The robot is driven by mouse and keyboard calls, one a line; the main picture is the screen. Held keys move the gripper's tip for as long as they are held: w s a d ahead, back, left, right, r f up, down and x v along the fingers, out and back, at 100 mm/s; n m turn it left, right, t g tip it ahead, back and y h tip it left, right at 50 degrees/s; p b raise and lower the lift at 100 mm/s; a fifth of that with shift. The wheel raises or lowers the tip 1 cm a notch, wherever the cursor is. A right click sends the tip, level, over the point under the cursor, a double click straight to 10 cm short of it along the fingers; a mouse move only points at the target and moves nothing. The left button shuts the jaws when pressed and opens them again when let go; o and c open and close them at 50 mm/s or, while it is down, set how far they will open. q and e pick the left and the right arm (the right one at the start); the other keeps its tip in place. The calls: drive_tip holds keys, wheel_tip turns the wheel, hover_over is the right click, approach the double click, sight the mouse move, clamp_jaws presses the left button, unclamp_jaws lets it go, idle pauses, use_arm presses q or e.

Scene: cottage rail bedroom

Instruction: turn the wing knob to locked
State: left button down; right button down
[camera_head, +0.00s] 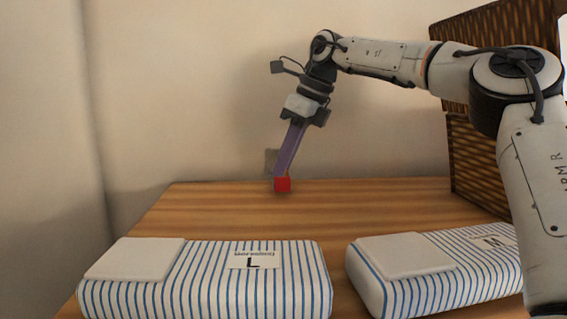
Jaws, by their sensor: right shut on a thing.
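My right gripper (283,176) comes down from the upper right, tilted, to the far part of the wooden top. A long purple part runs from its dark body to a small red block (282,185) at the lower end. The purple part looks like its fingers closed together, shut on the red block. The red block seems to be the wing knob, but its wings, any markings and its turn angle cannot be made out. My left gripper is not in view.
Two blue-striped packs lie in front on the wooden top (210,207), one labelled L (300,285), one labelled M (470,275). A brown woven box or panel (478,165) stands at the right. A plain wall is behind. The left middle of the top is clear.

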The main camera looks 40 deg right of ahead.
drive_tip(key=n, duration=0.2)
drive_tip(key=n+g+y, duration=0.1)
drive_tip(key=n, duration=0.2)
drive_tip(key=shift+w+d+y, duration=0.1)
drive_tip(key=shift+w+y, duration=0.05)
drive_tip(key=shift+y, duration=0.15)
idle(0.4)
drive_tip(key=c, duration=1.9)
unclamp_jaws()
